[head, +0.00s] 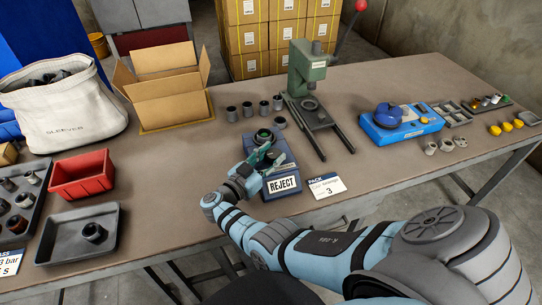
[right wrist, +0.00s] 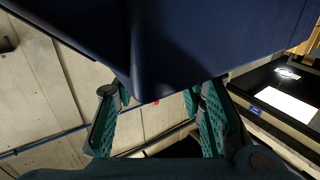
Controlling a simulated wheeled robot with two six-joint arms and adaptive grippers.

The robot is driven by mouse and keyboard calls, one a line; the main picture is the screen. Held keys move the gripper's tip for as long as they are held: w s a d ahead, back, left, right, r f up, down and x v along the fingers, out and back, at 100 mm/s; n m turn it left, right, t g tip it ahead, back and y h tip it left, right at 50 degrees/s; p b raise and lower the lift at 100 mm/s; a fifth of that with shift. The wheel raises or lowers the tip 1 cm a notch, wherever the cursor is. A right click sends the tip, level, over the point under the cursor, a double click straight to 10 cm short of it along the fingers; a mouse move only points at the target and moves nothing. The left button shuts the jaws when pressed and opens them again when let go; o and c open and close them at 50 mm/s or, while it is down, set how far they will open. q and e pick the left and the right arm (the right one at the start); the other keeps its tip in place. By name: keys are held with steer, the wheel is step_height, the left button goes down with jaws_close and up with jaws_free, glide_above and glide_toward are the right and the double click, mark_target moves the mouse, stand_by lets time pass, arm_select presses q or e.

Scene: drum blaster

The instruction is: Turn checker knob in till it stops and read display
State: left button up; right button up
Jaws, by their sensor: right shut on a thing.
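The checker (head: 280,172) is a small dark blue box on the table, with a display (head: 284,184) on its front reading REJECT. A dark round part with a green ring (head: 264,137) sits on its top. My right gripper (head: 262,157) is at the left front of the checker, shut on its knob, which the fingers hide. In the right wrist view the teal fingers (right wrist: 160,115) stand apart below the checker's dark blue body (right wrist: 190,40), which fills the upper part. My left gripper is not in view.
A card marked 3 (head: 327,187) lies right of the checker. Behind stand a green press (head: 306,68), several dark sleeves (head: 248,109) and an open carton (head: 168,88). A blue device (head: 400,122) stands right; a red bin (head: 82,174) and grey tray (head: 62,236) lie left.

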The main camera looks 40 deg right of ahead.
steer(key=shift+s+a+f, duration=0.1)
steer(key=shift+f, duration=0.1)
steer(key=o, duration=1.1)
steer(key=shift+r, duration=0.1)
